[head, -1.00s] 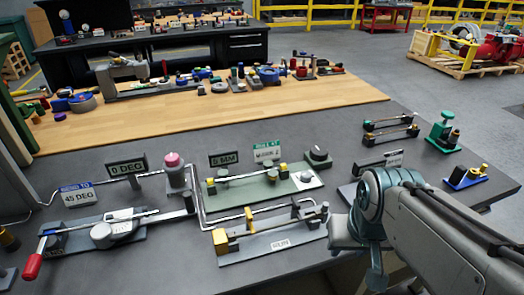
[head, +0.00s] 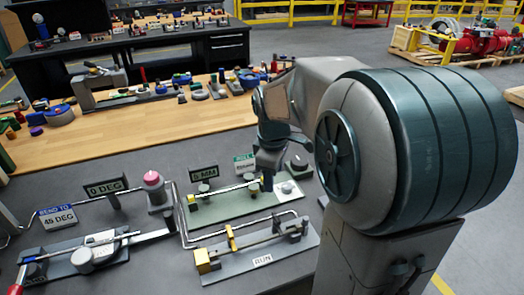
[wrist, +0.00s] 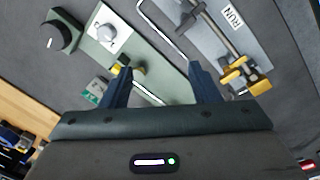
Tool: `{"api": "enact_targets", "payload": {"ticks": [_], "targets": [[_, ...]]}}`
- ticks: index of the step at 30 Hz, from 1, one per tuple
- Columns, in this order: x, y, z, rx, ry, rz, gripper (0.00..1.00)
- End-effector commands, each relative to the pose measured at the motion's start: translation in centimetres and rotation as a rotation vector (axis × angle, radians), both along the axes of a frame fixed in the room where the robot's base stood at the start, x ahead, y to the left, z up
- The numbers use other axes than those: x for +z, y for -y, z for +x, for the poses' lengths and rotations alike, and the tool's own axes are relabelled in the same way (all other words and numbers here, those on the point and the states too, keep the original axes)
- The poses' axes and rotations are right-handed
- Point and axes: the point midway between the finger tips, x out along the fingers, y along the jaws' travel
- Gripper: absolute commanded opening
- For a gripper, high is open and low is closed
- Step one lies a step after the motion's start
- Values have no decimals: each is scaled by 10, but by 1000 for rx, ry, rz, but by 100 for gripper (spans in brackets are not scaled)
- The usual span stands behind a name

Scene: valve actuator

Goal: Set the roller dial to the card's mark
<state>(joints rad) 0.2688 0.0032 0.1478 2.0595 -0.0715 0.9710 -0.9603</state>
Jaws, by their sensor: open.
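The green roller board (head: 215,210) carries a thin rod between posts. A black round dial with a white pointer line (wrist: 62,33) stands off the board's end; it also shows in the head view (head: 299,163). A grey knob on a white plate (wrist: 107,33) sits at that end of the board. The green-and-white card (head: 244,163) stands behind the board, its text too small to read now. A black sign (head: 205,173) reads about 0 MM. My gripper (wrist: 159,70) is open and empty above the board, its fingers apart either side of the rod; the head view partly hides it.
A fixture with yellow clamps and a RUN plate (head: 262,261) lies in front of the board. A bending fixture (head: 90,255) and a pink-topped post (head: 153,183) are to the left. A wooden bench area with small tools (head: 120,135) lies behind.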

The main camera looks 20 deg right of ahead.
Motion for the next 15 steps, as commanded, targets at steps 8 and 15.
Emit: {"api": "enact_targets", "payload": {"ticks": [8, 15], "targets": [[-10, 61, 76, 475, -101, 9, 55], [-25, 91, 102, 695, -121, 28, 55]]}}
